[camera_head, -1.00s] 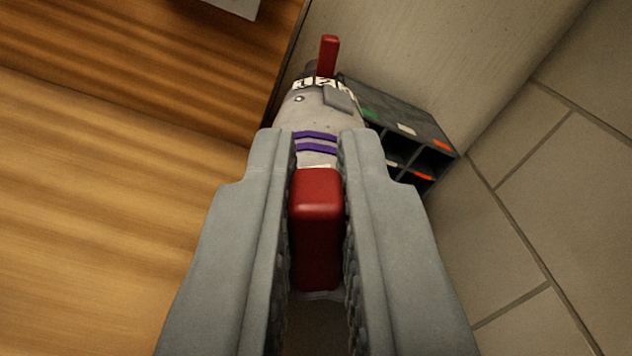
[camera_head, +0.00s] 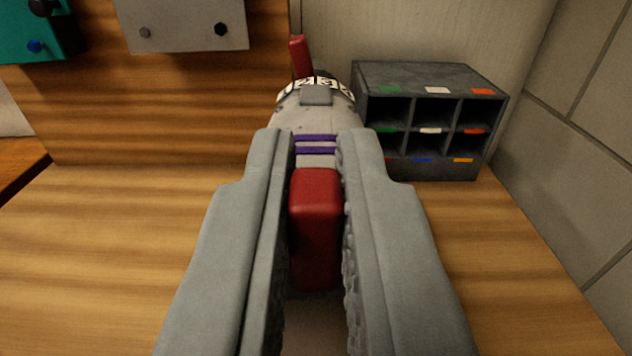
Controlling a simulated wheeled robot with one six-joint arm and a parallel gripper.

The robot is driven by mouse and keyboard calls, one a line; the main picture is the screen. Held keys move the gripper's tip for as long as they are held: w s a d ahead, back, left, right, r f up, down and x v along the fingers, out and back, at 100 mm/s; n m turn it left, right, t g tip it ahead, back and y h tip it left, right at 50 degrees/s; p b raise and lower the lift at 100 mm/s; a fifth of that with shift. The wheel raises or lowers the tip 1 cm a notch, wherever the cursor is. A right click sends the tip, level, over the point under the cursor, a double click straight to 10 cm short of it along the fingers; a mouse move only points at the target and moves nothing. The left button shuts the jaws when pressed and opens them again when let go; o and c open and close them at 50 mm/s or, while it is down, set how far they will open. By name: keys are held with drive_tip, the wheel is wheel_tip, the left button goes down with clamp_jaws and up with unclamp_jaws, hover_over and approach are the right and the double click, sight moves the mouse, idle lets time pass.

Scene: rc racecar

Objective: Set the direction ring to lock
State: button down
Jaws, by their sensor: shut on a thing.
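A grey, round-bodied tool (camera_head: 300,116) points away from me in the middle of the view. My gripper (camera_head: 316,150) is shut on a red block (camera_head: 316,225) at its near end, one finger on each side. Purple bands (camera_head: 316,144) show just beyond the block. A grey tab (camera_head: 317,95) stands on the body, in line with the block. Behind it is a white ring (camera_head: 322,83) with dark marks too small to read surely. A red lever (camera_head: 300,57) sticks up at the far end. I cannot tell which part is the direction ring; the fingers hide the tool's sides.
A dark grey compartment box (camera_head: 430,172) with coloured labels stands at the back right, near the tiled wall. A wooden panel with a grey plate (camera_head: 183,28) and a teal item (camera_head: 40,45) is at upper left. The wooden surface (camera_head: 120,260) at left is clear.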

drive_tip(key=c, duration=1.5)
unclamp_jaws()
drive_tip(key=shift+s, duration=0.15)
drive_tip(key=s, duration=1.7)
drive_tip(key=shift+s, duration=0.1)
drive_tip(key=shift+g, duration=0.3)
drive_tip(key=s+f, duration=0.1)
drive_tip(key=s, duration=0.5)
drive_tip(key=s+a+f, duration=0.1)
drive_tip(key=s, duration=0.6)
drive_tip(key=s+a+f, duration=0.1)
drive_tip(key=s, duration=0.6)
drive_tip(key=shift+f, duration=0.15)
